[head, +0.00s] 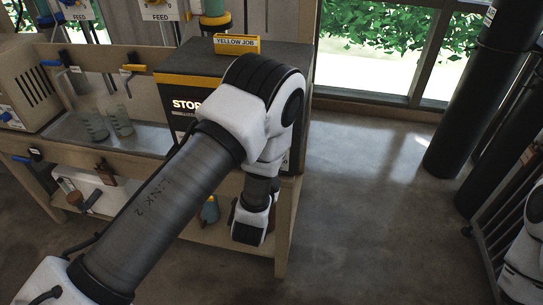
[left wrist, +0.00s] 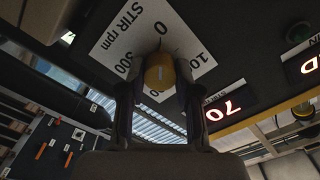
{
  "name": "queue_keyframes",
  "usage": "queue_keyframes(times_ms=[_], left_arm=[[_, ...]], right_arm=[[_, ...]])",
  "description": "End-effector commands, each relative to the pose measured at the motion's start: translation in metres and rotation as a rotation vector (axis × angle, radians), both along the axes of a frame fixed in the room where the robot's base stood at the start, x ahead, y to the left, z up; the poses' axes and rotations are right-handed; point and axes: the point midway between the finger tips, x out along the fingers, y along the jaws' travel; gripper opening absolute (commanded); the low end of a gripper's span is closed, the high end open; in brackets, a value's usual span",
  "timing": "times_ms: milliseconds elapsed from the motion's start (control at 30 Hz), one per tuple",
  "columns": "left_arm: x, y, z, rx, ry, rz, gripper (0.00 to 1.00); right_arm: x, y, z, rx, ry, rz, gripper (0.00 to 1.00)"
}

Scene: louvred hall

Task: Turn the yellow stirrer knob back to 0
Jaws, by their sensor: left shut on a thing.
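The yellow stirrer knob (left wrist: 159,72) sits in the middle of the left wrist view, on a white dial plate (left wrist: 128,38) marked STIR rpm. A 0 is printed just above the knob in that picture, with larger numbers at either side. The knob's pointer direction is not clear. My left gripper (left wrist: 158,94) is shut on the knob, one dark finger on each side. A lit red readout (left wrist: 222,108) beside it seems to show 70. In the head view my left arm covers the knob and gripper. My right gripper is not in view.
The floor (head: 365,190) right of the bench is clear up to black columns (head: 478,100).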

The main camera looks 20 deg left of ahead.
Motion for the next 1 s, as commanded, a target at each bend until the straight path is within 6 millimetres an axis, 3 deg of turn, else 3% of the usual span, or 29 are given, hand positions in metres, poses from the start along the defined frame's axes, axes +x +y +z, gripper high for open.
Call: queue_keyframes(times_ms=[100,133,200,567,1000], left_arm=[[-0.002,0.001,-0.003,-0.025,0.003,0.003,0.00],[-0.002,0.001,-0.003,-0.025,0.004,0.004,0.40],[-0.002,0.001,-0.003,-0.024,0.004,0.003,0.62],[-0.006,-0.001,-0.002,-0.022,0.003,0.000,0.62],[-0.064,-0.013,-0.002,-0.020,0.003,-0.001,0.62]], right_arm=[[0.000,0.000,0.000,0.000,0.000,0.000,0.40],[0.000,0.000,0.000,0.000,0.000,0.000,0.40],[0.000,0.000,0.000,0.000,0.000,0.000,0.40],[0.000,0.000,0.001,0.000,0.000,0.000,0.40],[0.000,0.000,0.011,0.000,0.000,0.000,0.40]])
